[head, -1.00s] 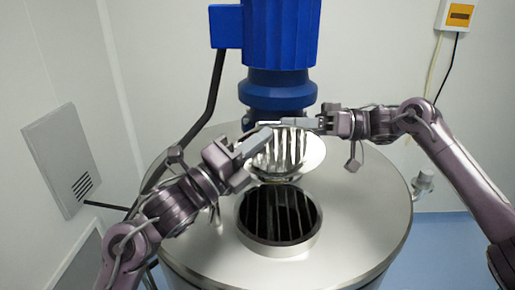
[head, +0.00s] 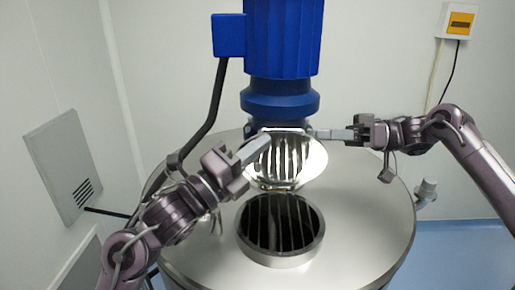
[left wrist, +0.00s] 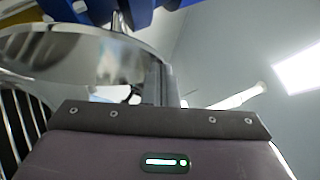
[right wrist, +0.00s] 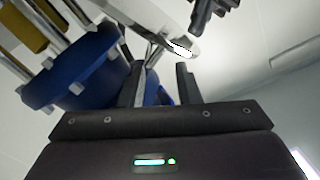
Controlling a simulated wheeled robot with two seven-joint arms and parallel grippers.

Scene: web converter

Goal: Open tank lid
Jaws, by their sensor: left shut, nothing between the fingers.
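The tank lid (head: 290,178) is a shiny round metal disc, raised steeply behind the round dark opening (head: 281,261) in the tank top. Its mirror-like inner face points towards me. My left gripper (head: 264,141) is shut and empty, its fingertips in front of the lid's upper left edge. The lid also shows at the left of the left wrist view (left wrist: 80,52). My right gripper (head: 320,134) is beside the lid's upper right edge. In the right wrist view its fingers (right wrist: 160,80) stand apart with nothing held. I cannot tell whether either gripper touches the lid.
A blue motor (head: 280,50) stands right behind the lid on the steel tank top (head: 365,215). A black cable (head: 213,105) runs down its left side. The tank top is clear to the right of the opening. A white wall box (head: 457,20) hangs at the back right.

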